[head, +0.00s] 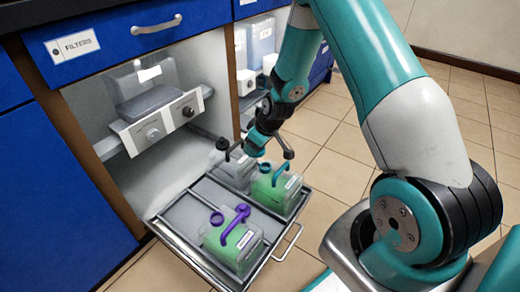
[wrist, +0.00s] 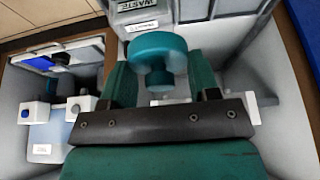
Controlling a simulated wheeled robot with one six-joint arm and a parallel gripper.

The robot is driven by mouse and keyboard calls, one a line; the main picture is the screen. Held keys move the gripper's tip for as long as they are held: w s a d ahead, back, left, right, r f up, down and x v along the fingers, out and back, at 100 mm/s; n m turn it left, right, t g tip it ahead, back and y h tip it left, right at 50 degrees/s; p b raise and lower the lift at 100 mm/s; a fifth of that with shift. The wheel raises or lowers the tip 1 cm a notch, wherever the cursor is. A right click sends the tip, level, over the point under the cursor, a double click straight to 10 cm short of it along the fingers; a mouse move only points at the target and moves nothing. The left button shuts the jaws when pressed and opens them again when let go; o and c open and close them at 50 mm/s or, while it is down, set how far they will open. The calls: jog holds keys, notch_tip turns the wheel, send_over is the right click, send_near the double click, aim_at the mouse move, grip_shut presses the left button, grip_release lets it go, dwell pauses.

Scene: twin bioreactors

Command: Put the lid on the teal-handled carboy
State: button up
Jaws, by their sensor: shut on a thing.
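My gripper (wrist: 155,82) is shut on a round teal lid (wrist: 158,45), which sits between its two teal fingers in the wrist view. In the head view my gripper (head: 258,142) hangs above the back of the pulled-out tray (head: 180,220). The teal-handled carboy (head: 277,196), with green contents, stands on the tray's right back part, just below and right of the gripper. Its teal handle (head: 287,172) shows. I cannot tell in the head view whether the held lid touches its neck.
A purple-handled carboy (head: 232,243) with green contents stands at the tray's front. A clear, dark-handled carboy (head: 233,172) stands at the back left. Floor to the right is open.

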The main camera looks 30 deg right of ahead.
aim_at(262, 165)
jog(key=d+n, duration=0.1)
jog(key=d+f+n+b, duration=0.1)
jog(key=d+f+n+y, duration=0.1)
jog(key=shift+w+d+f+g, duration=0.2)
jog(key=shift+w+d+g, duration=0.1)
jog(key=shift+w+d, duration=0.1)
notch_tip(262, 165, down, 4)
jog(key=b, duration=0.4)
jog(key=shift+s, duration=0.1)
jog(key=shift+f+b, duration=0.65)
jog(key=shift+f, duration=0.45)
jog(key=shift+f, duration=0.45)
dwell(0.5)
jog(key=o, duration=1.2)
jog(key=shift+o, duration=0.2)
notch_tip(262, 165, up, 6)
jog(key=p, duration=0.5)
jog(key=shift+r+p, duration=0.1)
jog(key=shift+p, duration=0.3)
